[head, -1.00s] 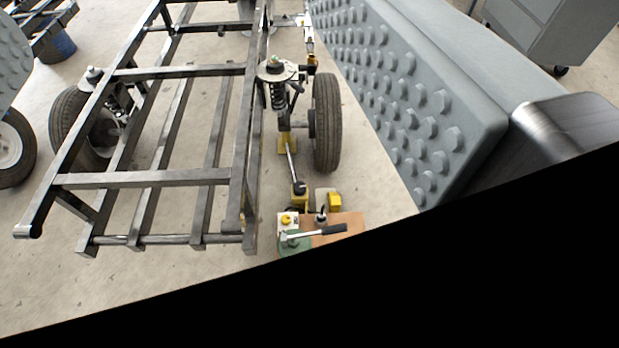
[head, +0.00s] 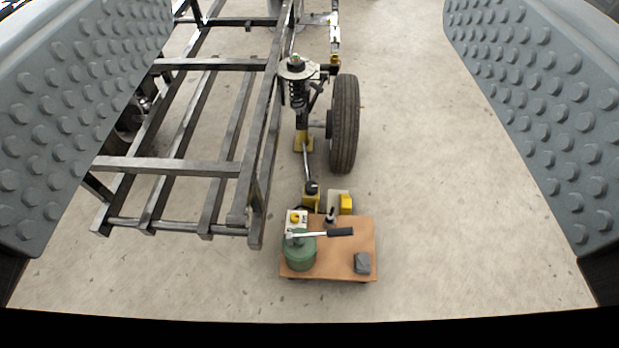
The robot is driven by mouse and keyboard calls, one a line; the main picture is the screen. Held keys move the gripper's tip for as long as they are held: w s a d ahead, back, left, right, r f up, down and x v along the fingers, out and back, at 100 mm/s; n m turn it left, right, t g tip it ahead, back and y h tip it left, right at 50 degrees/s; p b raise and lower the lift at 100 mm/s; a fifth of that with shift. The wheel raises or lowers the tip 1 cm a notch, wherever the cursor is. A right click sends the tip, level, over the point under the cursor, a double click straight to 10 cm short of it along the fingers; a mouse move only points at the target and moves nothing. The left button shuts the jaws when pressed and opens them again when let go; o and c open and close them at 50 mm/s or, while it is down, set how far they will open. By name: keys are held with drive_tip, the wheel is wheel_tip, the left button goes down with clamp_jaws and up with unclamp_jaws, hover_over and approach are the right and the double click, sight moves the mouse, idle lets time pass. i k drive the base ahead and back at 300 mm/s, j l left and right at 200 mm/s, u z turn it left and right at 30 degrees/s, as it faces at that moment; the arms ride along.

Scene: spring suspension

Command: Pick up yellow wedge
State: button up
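A small yellow block (head: 346,204), which may be the wedge, sits against a pale box at the back edge of a wooden board, just below the tyre. Its exact shape is too small to tell. Other yellow parts are at the foot of the suspension strut (head: 303,143) and behind the green jack (head: 311,202). My gripper (head: 309,125) is wide open, its grey studded fingers at the left and right of the view. Nothing is between the fingers close by; the yellow block is well beyond them, near the middle.
A black steel frame (head: 195,167) fills the left, with a wheel (head: 345,125) beside it. The wooden board (head: 335,265) holds a green jack (head: 300,252), a black-handled lever (head: 335,232) and a dark grey block (head: 362,263). The concrete floor right of the wheel is clear.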

sight(346, 200)
drive_tip(key=l+u, duration=0.1)
drive_tip(key=u, duration=0.3)
drive_tip(key=k+l+u, duration=0.1)
drive_tip(key=l+u, duration=0.15)
drive_tip(key=l, duration=0.2)
drive_tip(key=k+l+u, duration=0.25)
drive_tip(key=l, duration=0.15)
drive_tip(key=k+l+u, duration=0.1)
drive_tip(key=l+u, duration=0.15)
drive_tip(key=l, duration=0.15)
drive_tip(key=k+l, duration=0.3)
drive_tip(key=l, duration=0.25)
drive_tip(key=k+l+u, duration=0.1)
drive_tip(key=k+l, duration=0.25)
drive_tip(key=l, duration=0.2)
drive_tip(key=k+l, duration=0.35)
drive_tip(key=l, duration=0.2)
drive_tip(key=k+l+u, duration=0.1)
drive_tip(key=k+l, duration=0.2)
drive_tip(key=l, duration=0.2)
drive_tip(key=k+l, duration=0.4)
drive_tip(key=l, duration=0.15)
drive_tip(key=i+z, duration=0.2)
drive_tip(key=i, duration=2.05)
